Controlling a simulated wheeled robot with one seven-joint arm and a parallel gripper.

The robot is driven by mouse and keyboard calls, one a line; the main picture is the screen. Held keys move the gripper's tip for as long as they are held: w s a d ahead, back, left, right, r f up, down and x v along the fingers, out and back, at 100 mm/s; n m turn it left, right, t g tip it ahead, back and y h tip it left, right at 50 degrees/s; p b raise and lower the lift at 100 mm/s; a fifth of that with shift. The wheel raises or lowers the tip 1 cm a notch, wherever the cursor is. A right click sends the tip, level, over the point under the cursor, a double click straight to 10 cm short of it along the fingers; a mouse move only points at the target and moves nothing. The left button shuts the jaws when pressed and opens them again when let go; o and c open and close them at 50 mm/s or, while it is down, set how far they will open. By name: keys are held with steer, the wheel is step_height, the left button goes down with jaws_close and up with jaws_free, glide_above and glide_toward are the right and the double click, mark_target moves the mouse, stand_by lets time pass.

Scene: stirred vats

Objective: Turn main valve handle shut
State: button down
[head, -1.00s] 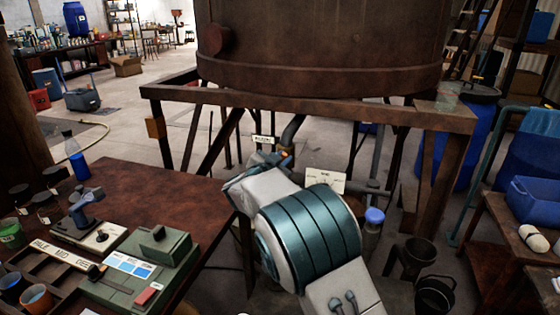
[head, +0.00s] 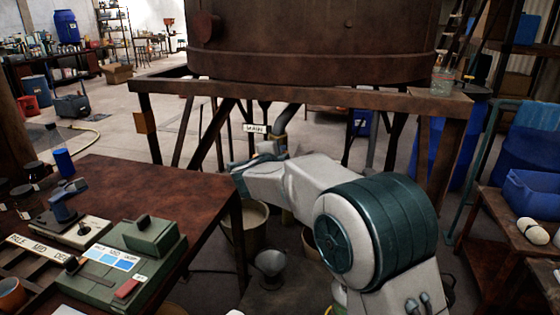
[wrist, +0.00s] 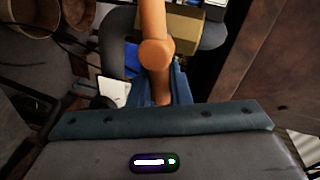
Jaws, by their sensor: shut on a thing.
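The main valve sits on the dark outlet pipe (head: 290,115) under the rusty vat, beside a white MAIN label (head: 254,128). Its orange handle (wrist: 153,25) shows in the wrist view as a bar with a round boss, running down between my fingers. My gripper (wrist: 163,92) is shut on the handle's near end. In the head view my own arm and wrist hide most of the handle and the fingertips. A brass-coloured block (wrist: 188,38) and grey pipe lie behind the handle in the wrist view.
The rusty vat (head: 320,40) stands on a frame above my arm. A brown table (head: 150,195) with a green device (head: 140,260) is at left. A bucket (head: 245,228) stands on the floor below. A bench with a blue bin (head: 535,195) is at right.

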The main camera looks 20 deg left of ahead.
steer(key=shift+f+m+y+b, duration=0.3)
steer(key=shift+f+m+b, duration=0.2)
steer(key=shift+m+b, duration=0.6)
steer(key=c, duration=1.4)
jaws_free()
steer(key=s+r, duration=0.2)
steer(key=s, duration=1.1)
steer(key=shift+s+r+p, duration=0.3)
steer(key=shift+r+p, duration=0.05)
steer(key=shift+p, duration=0.1)
steer(key=shift+d, duration=0.15)
